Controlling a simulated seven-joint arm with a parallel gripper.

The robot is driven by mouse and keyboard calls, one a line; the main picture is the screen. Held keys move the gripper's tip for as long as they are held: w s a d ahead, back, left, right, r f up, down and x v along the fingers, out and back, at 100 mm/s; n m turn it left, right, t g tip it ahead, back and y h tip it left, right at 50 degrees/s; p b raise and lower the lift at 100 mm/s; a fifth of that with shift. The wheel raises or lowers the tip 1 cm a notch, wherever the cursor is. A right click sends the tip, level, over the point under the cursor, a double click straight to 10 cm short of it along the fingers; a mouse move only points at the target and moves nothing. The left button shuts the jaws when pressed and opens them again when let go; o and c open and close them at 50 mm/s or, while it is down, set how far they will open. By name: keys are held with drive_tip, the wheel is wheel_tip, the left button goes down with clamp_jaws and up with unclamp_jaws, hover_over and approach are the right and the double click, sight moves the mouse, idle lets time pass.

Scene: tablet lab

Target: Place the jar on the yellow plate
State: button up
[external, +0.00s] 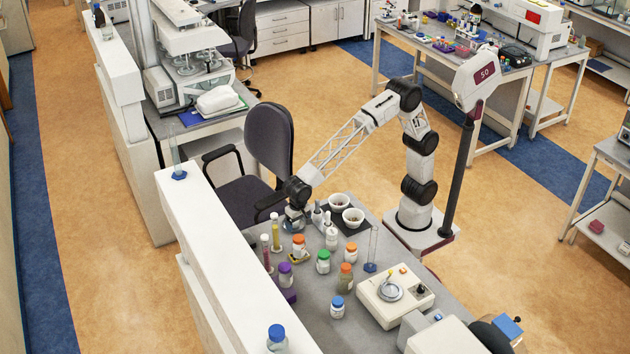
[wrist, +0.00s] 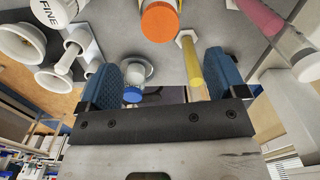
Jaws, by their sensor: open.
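My gripper (external: 296,218) is low over the far left end of the grey bench in the external view. In the wrist view, my gripper (wrist: 166,82) is open. A blue-lidded jar (wrist: 133,95) shows between the fingers, nearer the left one; I cannot tell whether it touches. An orange-lidded jar (external: 299,243) stands in front of my gripper, on what looks like a small yellow plate (external: 301,261); its lid also shows in the wrist view (wrist: 160,22). The task does not say which jar is meant.
Tubes with yellow (external: 275,238) and pink (external: 266,250) contents stand left of the gripper. White mortars (external: 353,217) stand to the right. A white raised ledge (external: 215,245) borders the bench's left.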

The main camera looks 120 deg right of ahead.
drive_tip(key=shift+s, duration=0.1)
idle(0.3)
drive_tip(key=s+d+r+n, duration=0.2)
drive_tip(key=s+r, duration=0.1)
drive_tip(key=s, duration=0.4)
drive_tip(key=s+d+r+n, duration=0.2)
drive_tip(key=s+r, duration=0.1)
drive_tip(key=s, duration=0.3)
drive_tip(key=s+d+f+n+t, duration=0.1)
drive_tip(key=s+n, duration=0.5)
drive_tip(key=s, duration=1.2)
drive_tip(key=s+d+f+n+t, duration=0.1)
drive_tip(key=s+d+f+n, duration=0.3)
drive_tip(key=s, duration=1.3)
drive_tip(key=shift+s+d+n+t, duration=0.35)
drive_tip(key=shift+d+n, duration=0.35)
drive_tip(key=shift+n, duration=0.3)
